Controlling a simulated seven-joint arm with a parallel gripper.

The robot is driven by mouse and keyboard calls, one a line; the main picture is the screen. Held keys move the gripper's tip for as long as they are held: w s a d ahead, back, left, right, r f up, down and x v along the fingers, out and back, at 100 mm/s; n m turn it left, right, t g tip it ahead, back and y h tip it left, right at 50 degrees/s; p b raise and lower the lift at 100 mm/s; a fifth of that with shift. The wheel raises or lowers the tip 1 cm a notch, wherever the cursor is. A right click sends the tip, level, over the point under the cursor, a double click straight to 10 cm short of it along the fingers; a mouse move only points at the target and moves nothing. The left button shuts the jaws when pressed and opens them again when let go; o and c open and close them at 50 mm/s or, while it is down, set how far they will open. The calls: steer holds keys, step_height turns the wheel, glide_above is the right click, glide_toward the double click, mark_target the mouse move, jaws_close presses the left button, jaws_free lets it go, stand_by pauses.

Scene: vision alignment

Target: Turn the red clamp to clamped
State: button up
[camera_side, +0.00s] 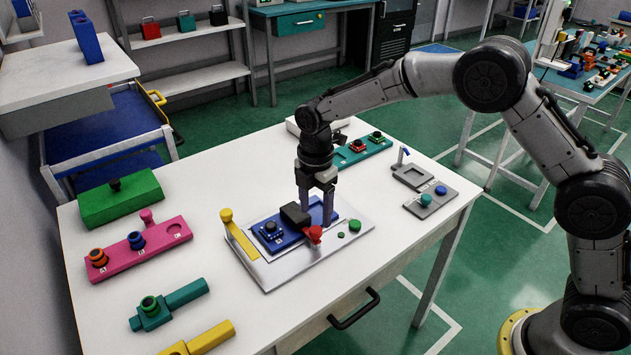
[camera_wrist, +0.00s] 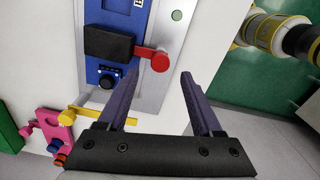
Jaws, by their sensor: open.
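The red clamp (camera_side: 314,234) is a small red knob with a short arm at the front edge of the blue block. In the wrist view the red clamp (camera_wrist: 155,59) points right, away from a black block (camera_wrist: 108,42) on the blue fixture (camera_wrist: 109,16). The blue fixture (camera_side: 285,238) lies on a pale plate (camera_side: 281,271). My gripper (camera_side: 322,217) is pointed down close behind the red clamp in the side view. In the wrist view my gripper (camera_wrist: 152,98) is open and empty, with the clamp beyond its fingertips. I cannot tell whether a finger touches the clamp.
A yellow lever (camera_side: 238,236) stands at the plate's left, and green buttons (camera_side: 354,225) sit at its right. A pink block with rings (camera_side: 137,250), a green block (camera_side: 120,198) and a grey panel (camera_side: 430,200) lie around it. The white table (camera_side: 350,266) is clear in front.

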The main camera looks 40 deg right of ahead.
step_height(320, 180, up, 9)
steer(key=shift+r, duration=0.15)
stand_by(0.4)
step_height(320, 180, up, 10)
steer(key=m+t, duration=0.1)
steer(key=t, duration=0.1)
glide_above(316, 229)
steer(key=s+d, duration=0.3)
steer(key=d, duration=0.1)
steer(key=s+d+r+m+t, duration=0.25)
steer(key=s+d+r, duration=0.3)
steer(key=s, duration=0.45)
steer(key=s+d+f+m, duration=0.1)
steer(key=s+d+m, duration=0.2)
steer(key=s+m, duration=0.75)
steer(key=s+f+m+t, duration=0.1)
steer(key=s+f+m, duration=0.5)
steer(key=s+f, duration=0.1)
steer(key=shift+s+d+f, duration=0.2)
steer(key=shift+s+f, duration=0.15)
steer(key=shift+s, duration=0.3)
